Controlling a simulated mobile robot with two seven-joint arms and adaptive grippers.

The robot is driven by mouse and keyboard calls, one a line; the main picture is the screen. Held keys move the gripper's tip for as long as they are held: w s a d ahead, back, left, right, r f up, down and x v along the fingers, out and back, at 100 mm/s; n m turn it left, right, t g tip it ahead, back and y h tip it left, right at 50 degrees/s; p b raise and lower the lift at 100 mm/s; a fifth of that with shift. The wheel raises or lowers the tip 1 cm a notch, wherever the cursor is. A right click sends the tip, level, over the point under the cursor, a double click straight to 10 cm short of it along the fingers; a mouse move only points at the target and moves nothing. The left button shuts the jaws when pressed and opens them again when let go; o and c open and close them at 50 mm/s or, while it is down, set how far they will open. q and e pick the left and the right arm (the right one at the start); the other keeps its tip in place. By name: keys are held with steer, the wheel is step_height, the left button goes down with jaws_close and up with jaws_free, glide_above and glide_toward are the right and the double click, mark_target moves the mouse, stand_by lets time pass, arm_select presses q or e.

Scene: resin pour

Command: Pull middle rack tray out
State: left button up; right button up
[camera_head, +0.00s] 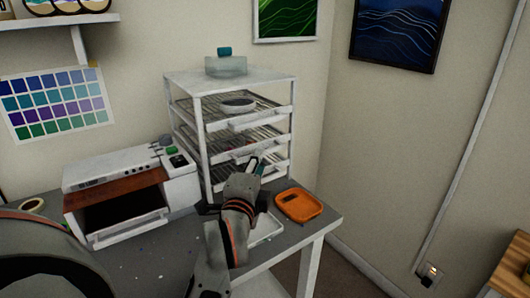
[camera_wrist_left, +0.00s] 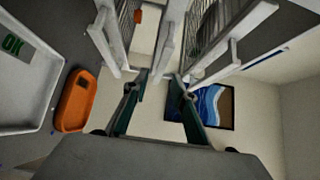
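The white drying rack (camera_head: 204,150) stands at the back of the grey table with several wire trays stacked in it. The middle tray (camera_head: 222,138) sits inside the rack; its white front handle (camera_head: 243,152) faces me. My left gripper (camera_head: 257,163) is at the rack's front, close to that handle. In the left wrist view my left gripper (camera_wrist_left: 161,77) has its fingers apart, with a white handle bar (camera_wrist_left: 166,45) at or just beyond the gap. I cannot tell whether they touch. My right gripper is not in view.
An orange tray (camera_head: 299,205) and a white tray (camera_head: 268,230) lie near the table's right edge. A white oven-like machine (camera_head: 110,168) stands left of the rack. A clear box with a teal top (camera_head: 225,65) sits on the rack.

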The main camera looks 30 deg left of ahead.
arm_select(q)
steer(key=x, duration=0.6)
steer(key=shift+s+p, duration=0.1)
steer(key=shift+p, duration=0.25)
steer(key=shift+c, duration=0.2)
jaws_close()
